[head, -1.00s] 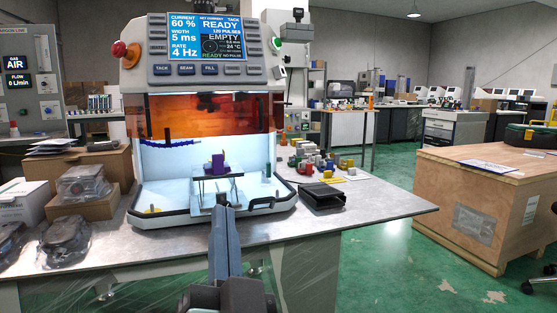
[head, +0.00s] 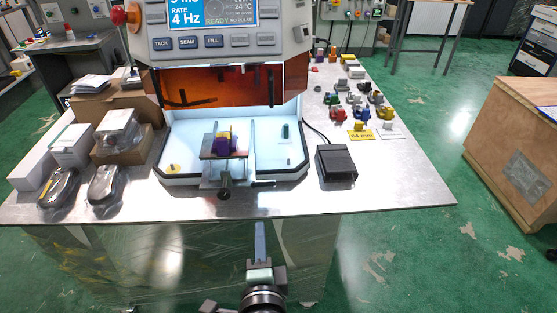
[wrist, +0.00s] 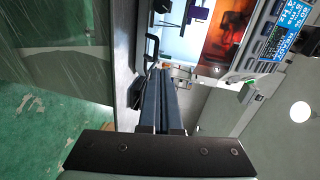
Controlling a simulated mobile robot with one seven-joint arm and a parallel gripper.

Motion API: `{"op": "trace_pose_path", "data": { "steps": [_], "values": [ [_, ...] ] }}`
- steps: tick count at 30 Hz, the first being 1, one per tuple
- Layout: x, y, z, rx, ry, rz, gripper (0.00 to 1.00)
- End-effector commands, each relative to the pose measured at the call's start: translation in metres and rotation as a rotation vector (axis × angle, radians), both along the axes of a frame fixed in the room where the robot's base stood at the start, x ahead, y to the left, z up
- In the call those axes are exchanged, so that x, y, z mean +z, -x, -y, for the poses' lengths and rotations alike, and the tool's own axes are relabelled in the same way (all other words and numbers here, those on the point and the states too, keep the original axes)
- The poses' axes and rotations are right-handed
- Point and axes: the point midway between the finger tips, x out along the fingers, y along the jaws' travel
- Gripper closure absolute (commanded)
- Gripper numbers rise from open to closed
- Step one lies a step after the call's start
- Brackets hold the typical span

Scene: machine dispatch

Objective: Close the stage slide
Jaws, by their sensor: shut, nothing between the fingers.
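The stage slide (head: 209,155) is a small flat plate on two rails inside the white lit chamber of the machine. A purple block (head: 222,147) with a yellow part sits on it. A dark round knob (head: 224,193) stands at the front end of the slide, past the chamber's front rim. My gripper (head: 260,226) is shut and empty, below and right of the knob in the head view, apart from it. In the wrist view my gripper (wrist: 161,72) points toward the machine, with the purple block (wrist: 197,14) beyond its tips.
A raised orange window (head: 215,88) hangs over the chamber opening. A black pedal-like box (head: 337,163) lies to the right on the bench (head: 400,185). Bagged parts (head: 105,183) and boxes crowd the left. Several coloured parts stand at the right rear.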

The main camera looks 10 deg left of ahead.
Motion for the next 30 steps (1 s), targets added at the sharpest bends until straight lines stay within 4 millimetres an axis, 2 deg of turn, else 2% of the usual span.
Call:
{"op": "trace_pose_path", "data": {
  "steps": [4,8,24,30],
  "values": [
    [-0.001,0.006,-0.004,-0.001,-0.038,-0.038,1.0],
    [-0.005,0.0,-0.006,-0.002,-0.045,-0.041,1.0],
    [-0.023,-0.084,-0.032,0.0,-0.039,-0.037,1.0],
    [-0.029,-0.109,-0.04,0.0,-0.039,-0.037,1.0]
  ]
}}
